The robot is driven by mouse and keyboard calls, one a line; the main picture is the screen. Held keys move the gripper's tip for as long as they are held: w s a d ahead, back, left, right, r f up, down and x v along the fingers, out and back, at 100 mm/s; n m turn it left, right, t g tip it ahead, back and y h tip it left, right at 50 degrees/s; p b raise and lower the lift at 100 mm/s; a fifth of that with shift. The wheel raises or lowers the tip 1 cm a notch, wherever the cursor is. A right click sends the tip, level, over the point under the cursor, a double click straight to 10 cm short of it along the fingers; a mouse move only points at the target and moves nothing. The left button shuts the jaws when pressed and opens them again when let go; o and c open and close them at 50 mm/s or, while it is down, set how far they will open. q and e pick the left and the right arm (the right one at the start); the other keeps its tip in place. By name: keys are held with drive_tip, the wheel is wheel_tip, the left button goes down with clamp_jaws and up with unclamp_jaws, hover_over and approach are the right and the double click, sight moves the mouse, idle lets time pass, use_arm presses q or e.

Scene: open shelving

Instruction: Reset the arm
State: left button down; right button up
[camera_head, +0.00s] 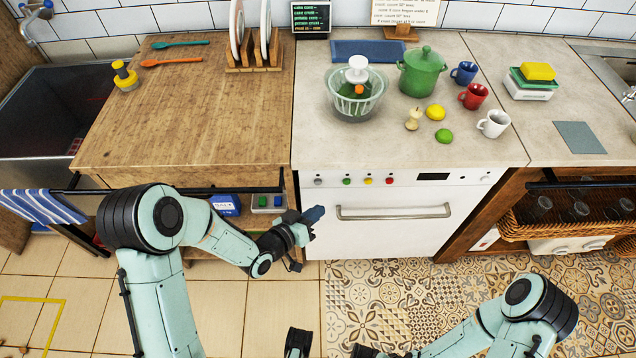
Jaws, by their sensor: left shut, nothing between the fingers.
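My left arm comes in from the left, with its elbow over the floor in front of the wooden counter. My left gripper (308,217) is shut and empty, in front of the oven's upper left corner and below the counter edge. My right arm comes in from the lower right over the patterned floor. Its forearm runs left along the bottom edge, where dark parts are cut off, so its jaws cannot be made out.
The white oven (391,226) has a bar handle. Above it stand a salad spinner (355,92), a green pot (421,74), mugs and fruit. A wooden counter (190,110) with a plate rack is at left, a wicker basket (560,230) at right. The floor between my arms is clear.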

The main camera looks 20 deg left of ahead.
idle(0.3)
use_arm(q)
drive_tip(key=s+a+f+n+g+y+p, duration=0.25)
drive_tip(key=s+f+g+p, duration=0.5)
drive_tip(key=s+f, duration=0.55)
drive_tip(key=s+d+f+n+g+p, duration=0.1)
drive_tip(key=s+g, duration=0.5)
drive_tip(key=s, duration=0.9)
drive_tip(key=d+p, duration=0.1)
drive_tip(key=p, duration=0.1)
drive_tip(key=shift+d+p, duration=0.2)
drive_tip(key=shift+p, duration=0.1)
use_arm(e)
wheel_tip(320, 180, up, 11)
drive_tip(key=w, duration=0.2)
drive_tip(key=shift+w, duration=0.3)
use_arm(q)
drive_tip(key=shift+s+n+g+y, duration=0.1)
drive_tip(key=shift+n+g+y, duration=0.15)
use_arm(e)
drive_tip(key=shift+r, duration=0.1)
